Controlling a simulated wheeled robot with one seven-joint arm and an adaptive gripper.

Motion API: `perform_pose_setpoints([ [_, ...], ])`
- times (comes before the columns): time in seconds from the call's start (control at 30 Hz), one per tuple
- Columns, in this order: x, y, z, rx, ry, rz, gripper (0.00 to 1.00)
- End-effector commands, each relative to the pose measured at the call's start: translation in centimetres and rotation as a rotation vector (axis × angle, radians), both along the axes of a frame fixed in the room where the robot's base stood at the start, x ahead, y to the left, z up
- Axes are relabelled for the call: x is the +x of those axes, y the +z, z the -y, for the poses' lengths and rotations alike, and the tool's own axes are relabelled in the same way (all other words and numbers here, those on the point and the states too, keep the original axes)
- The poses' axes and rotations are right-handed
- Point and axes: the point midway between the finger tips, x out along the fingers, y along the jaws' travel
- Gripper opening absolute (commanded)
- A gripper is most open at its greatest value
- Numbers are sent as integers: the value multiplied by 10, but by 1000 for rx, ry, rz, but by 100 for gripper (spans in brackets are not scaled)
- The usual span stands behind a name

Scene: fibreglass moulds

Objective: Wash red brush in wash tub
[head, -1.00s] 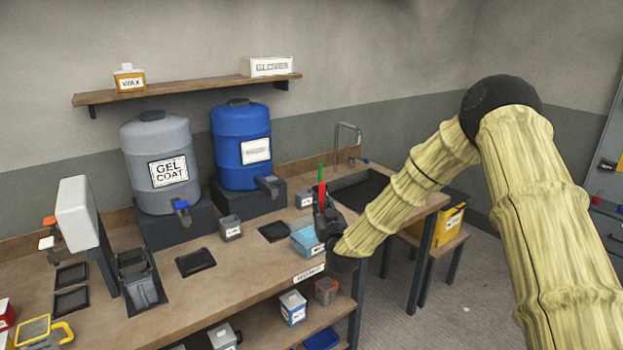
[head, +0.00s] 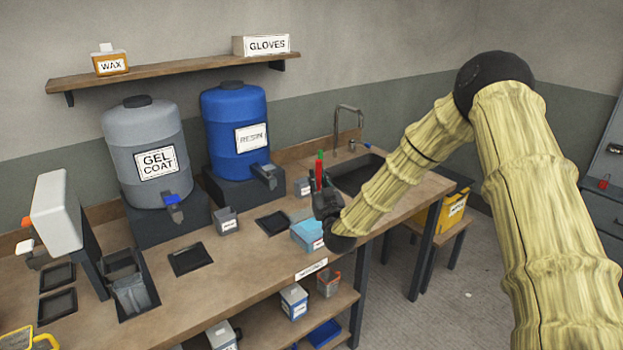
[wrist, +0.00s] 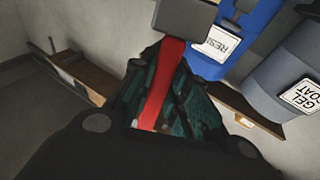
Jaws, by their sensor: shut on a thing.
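My gripper (head: 322,190) is shut on the red brush (head: 318,176), which stands roughly upright in the jaws above the workbench. A bit of green (head: 320,155) shows just above the red; I cannot tell if it belongs to the brush. In the wrist view the red brush (wrist: 165,80) runs as a long red strip between the dark fingers; its lower end is hidden. A light blue labelled box (head: 307,233) sits on the bench just below and left of my gripper. A dark sink basin (head: 352,178) is behind and right. I cannot tell which is the wash tub.
The grey gel coat drum (head: 146,150) and blue resin drum (head: 234,128) stand at the back of the bench. A small grey cup (head: 227,221) and dark trays (head: 190,259) lie left of my gripper. A tall tap (head: 338,125) rises behind the sink.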

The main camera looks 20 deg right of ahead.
Motion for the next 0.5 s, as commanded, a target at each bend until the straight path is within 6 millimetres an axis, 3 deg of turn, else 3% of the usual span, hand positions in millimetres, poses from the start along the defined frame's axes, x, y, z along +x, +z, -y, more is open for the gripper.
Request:
perform_pose_setpoints([
  [0.2,5,-21,-7,-1,7,-9,0],
  [0.5,-2,-37,-7,-1,5,-8,0],
])
